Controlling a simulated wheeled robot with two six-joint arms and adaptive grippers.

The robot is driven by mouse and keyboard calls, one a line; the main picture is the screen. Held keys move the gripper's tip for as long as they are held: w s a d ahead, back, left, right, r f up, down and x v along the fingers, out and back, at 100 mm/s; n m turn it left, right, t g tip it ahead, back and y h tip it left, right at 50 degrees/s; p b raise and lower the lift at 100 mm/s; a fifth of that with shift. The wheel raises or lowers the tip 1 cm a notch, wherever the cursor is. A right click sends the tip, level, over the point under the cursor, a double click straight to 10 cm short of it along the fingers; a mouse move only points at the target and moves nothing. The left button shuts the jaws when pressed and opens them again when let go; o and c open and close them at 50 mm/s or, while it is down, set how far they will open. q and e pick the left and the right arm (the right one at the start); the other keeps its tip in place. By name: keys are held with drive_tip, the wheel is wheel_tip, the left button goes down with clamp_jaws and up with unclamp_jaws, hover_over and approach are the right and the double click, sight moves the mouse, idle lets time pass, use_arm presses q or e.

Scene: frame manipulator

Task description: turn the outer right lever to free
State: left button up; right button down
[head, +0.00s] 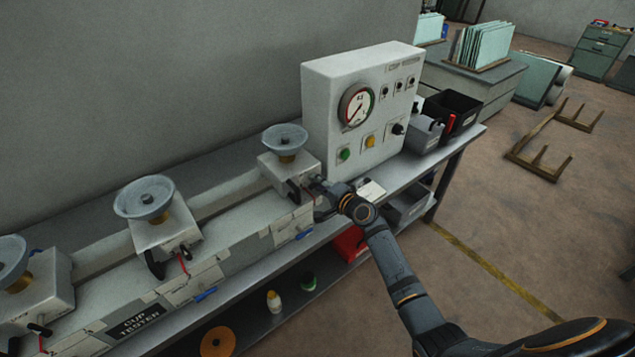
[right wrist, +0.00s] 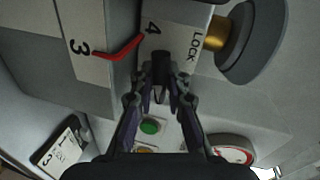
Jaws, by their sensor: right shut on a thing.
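The rightmost cup station (head: 285,172) is a grey block with a round grey cup (head: 285,140) on a brass stem. In the right wrist view its face (right wrist: 188,45) reads "4" and "LOCK". My right gripper (head: 318,188) reaches the front of this station. In the right wrist view my right gripper (right wrist: 161,88) is shut on the black handle of the outer right lever (right wrist: 161,58), between the "4" and "LOCK" marks. The fingers hide part of the handle. A bent red strip (right wrist: 122,50) lies beside the "4". My left gripper is not in view.
A white control box (head: 335,75) with a gauge and buttons stands close behind my right gripper. Two more cup stations (head: 160,232) (head: 40,285) stand to the left on the bench. A black bin (head: 455,108) is at the bench's right end.

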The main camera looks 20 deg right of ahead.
drive_tip(key=shift+f+m+y, duration=0.2)
drive_tip(key=shift+m+y, duration=0.1)
drive_tip(key=shift+m, duration=0.2)
drive_tip(key=shift+s, duration=0.1)
drive_tip(key=c, duration=1.3)
unclamp_jaws()
drive_tip(key=shift+d, duration=0.1)
drive_tip(key=shift+c, duration=0.2)
drive_tip(key=shift+r, duration=0.1)
drive_tip(key=v, duration=1.2)
drive_tip(key=shift+r, duration=0.1)
